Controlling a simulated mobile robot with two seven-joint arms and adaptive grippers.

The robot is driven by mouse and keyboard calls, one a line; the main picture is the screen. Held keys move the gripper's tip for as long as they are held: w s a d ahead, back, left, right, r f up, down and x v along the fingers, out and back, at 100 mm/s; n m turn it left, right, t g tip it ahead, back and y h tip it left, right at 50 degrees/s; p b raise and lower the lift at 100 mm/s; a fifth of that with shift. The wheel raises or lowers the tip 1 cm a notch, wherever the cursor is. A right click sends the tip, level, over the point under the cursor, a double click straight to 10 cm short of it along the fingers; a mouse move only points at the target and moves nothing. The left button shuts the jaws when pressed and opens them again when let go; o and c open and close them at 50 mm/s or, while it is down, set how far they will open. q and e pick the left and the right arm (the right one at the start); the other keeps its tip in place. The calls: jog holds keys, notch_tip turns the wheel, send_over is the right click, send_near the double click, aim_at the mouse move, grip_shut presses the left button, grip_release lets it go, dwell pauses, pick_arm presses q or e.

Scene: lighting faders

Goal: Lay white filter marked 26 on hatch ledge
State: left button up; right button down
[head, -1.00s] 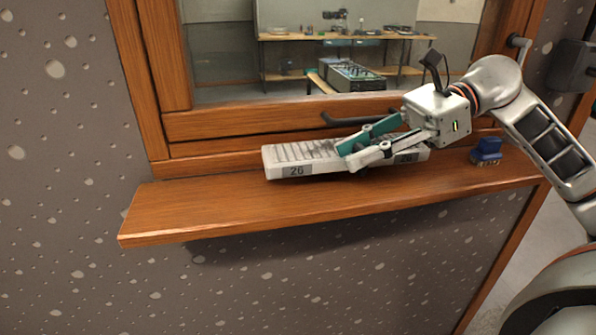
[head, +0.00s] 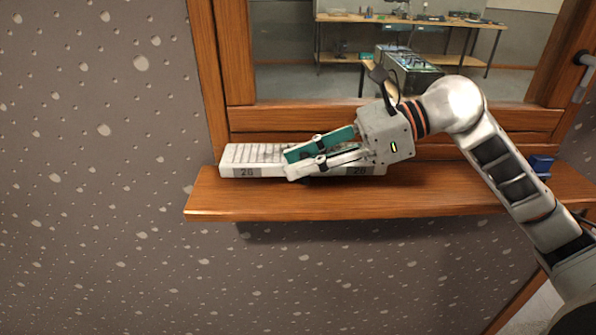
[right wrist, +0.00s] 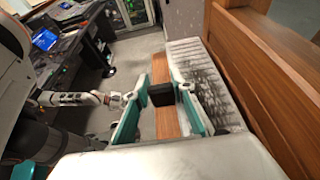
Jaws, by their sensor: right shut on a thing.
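The white filter (head: 235,162) is a long ridged block with dark smudges on top and 26 on its front labels. It lies along the back of the wooden hatch ledge (head: 420,200), near the ledge's left end; I cannot tell whether it touches the wood or is just above it. My right gripper (head: 296,163), with teal finger pads, is shut on it from the right. In the right wrist view a dark block (right wrist: 161,95) is between the fingers, beside the filter's ridged top (right wrist: 195,65). My left arm shows small in that view, its gripper (right wrist: 115,101) unclear.
A blue brush (head: 541,164) sits at the right of the ledge. The window frame (head: 440,117) rises right behind the filter. The ledge's front and its middle right are bare. A speckled wall (head: 100,180) is at the left.

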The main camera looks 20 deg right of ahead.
jog(key=shift+w+a+f, duration=0.1)
jog(key=shift+a+f, duration=0.15)
jog(key=shift+f, duration=0.4)
jog(key=shift+a+f, duration=0.2)
jog(key=shift+f, duration=0.4)
jog(key=shift+d+f, duration=0.1)
jog(key=shift+f, duration=0.4)
jog(key=shift+f, duration=0.15)
jog(key=c, duration=1.7)
grip_release()
